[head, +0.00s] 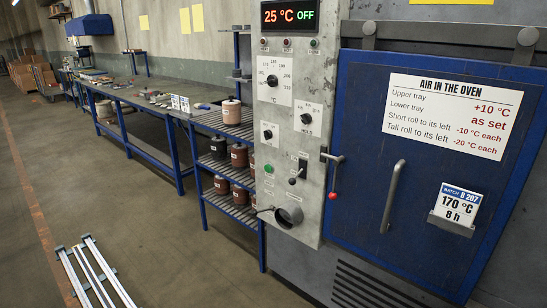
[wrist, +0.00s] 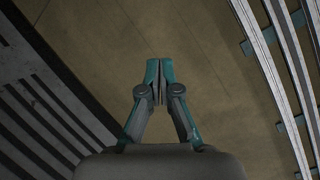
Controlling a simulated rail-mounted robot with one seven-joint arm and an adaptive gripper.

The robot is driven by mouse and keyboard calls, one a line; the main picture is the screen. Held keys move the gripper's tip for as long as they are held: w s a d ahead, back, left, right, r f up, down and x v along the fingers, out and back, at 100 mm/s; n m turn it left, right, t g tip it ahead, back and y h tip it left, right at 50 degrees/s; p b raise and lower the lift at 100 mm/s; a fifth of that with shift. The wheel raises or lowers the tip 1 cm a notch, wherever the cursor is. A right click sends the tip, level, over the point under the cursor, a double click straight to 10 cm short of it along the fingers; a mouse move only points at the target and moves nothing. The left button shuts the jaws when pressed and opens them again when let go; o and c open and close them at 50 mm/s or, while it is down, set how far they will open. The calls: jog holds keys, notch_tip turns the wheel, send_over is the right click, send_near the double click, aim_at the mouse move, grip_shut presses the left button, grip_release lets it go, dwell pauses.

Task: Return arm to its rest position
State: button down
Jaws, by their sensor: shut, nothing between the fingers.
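My gripper (wrist: 159,82) shows in the wrist view, with its two teal and grey fingers together and nothing between them. It hangs over bare brown floor (wrist: 200,60). My arm and gripper do not show in the head view.
The oven's blue door (head: 370,130) is closed, with a handle (head: 392,195); the control panel (head: 290,120) reads 25 °C OFF. A rack (head: 233,205) with several rolls stands left of it, beside a long workbench (head: 150,105). Floor rails (head: 95,275) lie at lower left, also at right in the wrist view (wrist: 285,70).

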jog(key=s+d+f+m+g+y, duration=0.1)
jog(key=s+g, duration=0.1)
jog(key=s, duration=1)
jog(key=s+d+f+m+g+y, duration=0.1)
jog(key=s+d+g, duration=0.1)
jog(key=s, duration=1)
jog(key=shift+s+f+m+y+p, duration=0.3)
jog(key=shift+f+m+p, duration=0.1)
